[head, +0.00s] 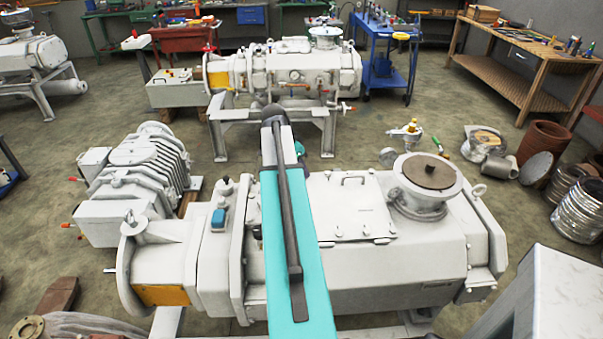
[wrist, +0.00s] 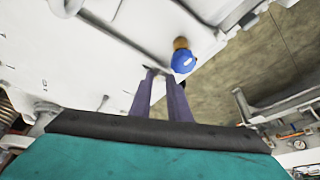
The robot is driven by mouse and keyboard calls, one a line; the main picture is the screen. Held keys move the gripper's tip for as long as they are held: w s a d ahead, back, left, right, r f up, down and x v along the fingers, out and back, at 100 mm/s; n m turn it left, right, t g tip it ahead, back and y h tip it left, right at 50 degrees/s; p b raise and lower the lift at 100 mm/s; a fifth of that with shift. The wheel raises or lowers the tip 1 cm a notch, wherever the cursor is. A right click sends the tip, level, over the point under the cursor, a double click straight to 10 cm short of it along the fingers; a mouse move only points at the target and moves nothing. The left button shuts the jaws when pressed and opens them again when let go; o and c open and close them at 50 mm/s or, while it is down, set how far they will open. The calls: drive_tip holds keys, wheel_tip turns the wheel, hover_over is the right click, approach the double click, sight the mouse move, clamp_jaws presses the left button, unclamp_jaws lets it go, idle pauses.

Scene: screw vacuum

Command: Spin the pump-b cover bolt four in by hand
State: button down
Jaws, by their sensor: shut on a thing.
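The large white pump (head: 400,272) lies across the foreground of the head view. Its flat cover (head: 345,208) has a handle and several small bolts along its edge. My teal arm crosses in front of the pump and hides part of it, and my gripper is not visible there. In the wrist view my gripper (wrist: 161,76) has its two dark fingers against the white pump surface (wrist: 110,50). It is shut on the cover bolt, which is mostly hidden at the fingertips. The bolt's depth cannot be told.
A blue-capped brass fitting (wrist: 183,61) stands just right of the fingertips in the wrist view. A round port (head: 432,172) rises at the cover's right. Another pump (head: 300,75) on a stand, a blue cart (head: 382,70) and a wooden bench (head: 510,90) stand behind.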

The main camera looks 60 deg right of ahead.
drive_tip(key=m, duration=0.2)
drive_tip(key=m+g+y+b, duration=0.1)
drive_tip(key=m, duration=0.1)
drive_tip(key=d+m+g+b, duration=0.1)
drive_tip(key=m, duration=0.1)
drive_tip(key=shift+w+y, duration=0.2)
drive_tip(key=shift+y, duration=0.1)
drive_tip(key=m, duration=0.2)
drive_tip(key=m+y+b, duration=0.1)
drive_tip(key=m, duration=0.1)
drive_tip(key=m+y+b, duration=0.1)
drive_tip(key=shift+d+m+g, duration=0.3)
drive_tip(key=shift+m, duration=0.1)
drive_tip(key=m+y, duration=0.1)
drive_tip(key=m, duration=0.1)
drive_tip(key=shift+d+r+m, duration=0.1)
drive_tip(key=shift+m, duration=0.3)
drive_tip(key=m+p, duration=0.1)
drive_tip(key=m+y+p, duration=0.1)
drive_tip(key=shift+s+d+r+m, duration=0.1)
drive_tip(key=shift+s+m, duration=0.05)
drive_tip(key=shift+m, duration=0.15)
drive_tip(key=shift+s+m+t+y+p, duration=0.1)
drive_tip(key=shift+m+t+y+p, duration=0.45)
drive_tip(key=shift+m+p, duration=0.95)
drive_tip(key=shift+f, duration=0.2)
drive_tip(key=c, duration=1.7)
unclamp_jaws()
drive_tip(key=shift+o, duration=0.2)
